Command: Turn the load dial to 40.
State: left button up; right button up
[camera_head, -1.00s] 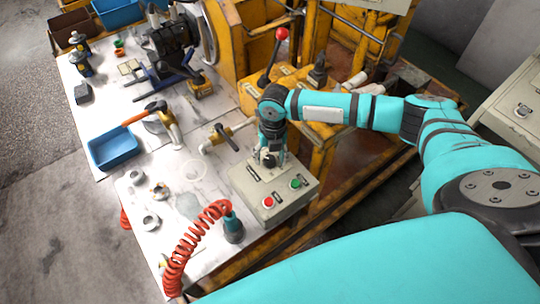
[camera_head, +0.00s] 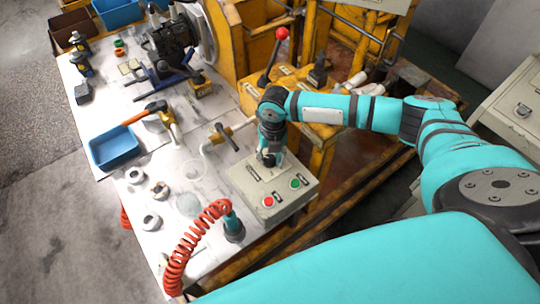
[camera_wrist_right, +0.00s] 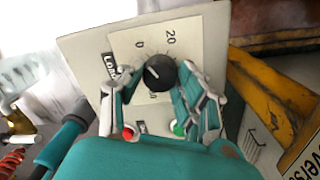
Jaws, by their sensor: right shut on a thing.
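The load dial is a round black knob (camera_wrist_right: 160,72) with a pale pointer mark, on a light plate marked 0 and 20. In the wrist view the pointer mark faces roughly the upper left, toward the 0 side; its exact reading is unclear. The dial sits on a grey control box (camera_head: 250,186) at the table edge. My right gripper (camera_head: 269,158) comes down over the box from above. Its fingers, also in the wrist view (camera_wrist_right: 155,85), stand on both sides of the knob, shut on it. My left gripper is out of view.
The box also carries a red button (camera_head: 268,201) and a green button (camera_head: 295,183). A coiled red hose (camera_head: 180,250) is in front. A red-knobbed lever (camera_head: 282,34) rises behind my forearm.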

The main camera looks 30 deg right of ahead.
jog(key=shift+r+m+p, duration=0.25)
jog(key=shift+m+p, duration=0.85)
jog(key=shift+p, duration=0.05)
jog(key=m+p, duration=0.2)
jog(key=shift+m, duration=0.3)
jog(key=m+p, duration=0.5)
jog(key=m, duration=0.1)
jog(key=m+p, duration=0.3)
jog(key=m, duration=0.3)
jog(key=shift+a+m+h+p, duration=0.1)
jog(key=shift+m+h+p, duration=0.25)
jog(key=shift+m+h, duration=0.05)
jog(key=m+p, duration=0.1)
jog(key=m, duration=0.2)
jog(key=shift+w+p, duration=0.1)
jog(key=shift+p, duration=0.25)
jog(key=shift+f+m+p, duration=0.1)
jog(key=shift+m+p, duration=0.4)
jog(key=shift+m, duration=0.9)
jog(key=shift+w, duration=0.1)
jog(key=o, duration=1.1)
jog(key=shift+f, duration=0.1)
